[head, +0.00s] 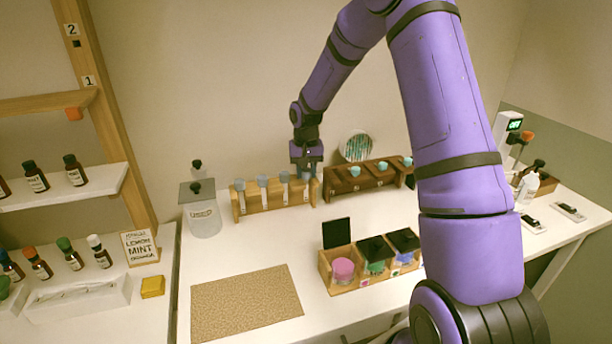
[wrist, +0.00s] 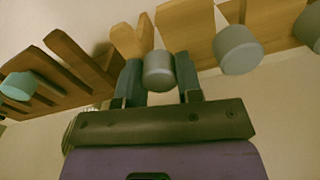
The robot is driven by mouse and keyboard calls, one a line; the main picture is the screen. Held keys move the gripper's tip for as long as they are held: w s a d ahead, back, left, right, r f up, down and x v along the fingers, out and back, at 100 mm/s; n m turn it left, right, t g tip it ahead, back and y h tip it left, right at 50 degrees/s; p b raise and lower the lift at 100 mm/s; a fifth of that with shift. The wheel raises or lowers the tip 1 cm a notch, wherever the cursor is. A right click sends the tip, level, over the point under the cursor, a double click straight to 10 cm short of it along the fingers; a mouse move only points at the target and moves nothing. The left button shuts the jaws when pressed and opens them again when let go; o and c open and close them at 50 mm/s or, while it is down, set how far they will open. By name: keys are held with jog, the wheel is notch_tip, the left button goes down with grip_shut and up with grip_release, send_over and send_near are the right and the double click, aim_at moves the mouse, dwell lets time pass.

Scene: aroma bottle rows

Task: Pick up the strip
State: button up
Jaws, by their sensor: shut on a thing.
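My gripper (head: 307,164) points down at the right end of the light wooden rack (head: 270,198), at the back of the white table. In the wrist view my gripper (wrist: 158,82) has its two dark fingers on either side of a grey cylindrical cap (wrist: 159,72), and it is shut on it. The cap's lower part is hidden by the rack. Other grey-blue caps (head: 262,181) stand in a row in the same rack. I cannot make out a strip for certain in either view.
A dark wooden rack (head: 350,185) with teal caps stands just right. A glass jar (head: 203,215) stands left of the light rack. A wooden box with jars (head: 344,271) sits in front, beside a tan mat (head: 245,303). The table between is clear.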

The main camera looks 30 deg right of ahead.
notch_tip(320, 180, up, 18)
dwell(0.9)
dwell(1.7)
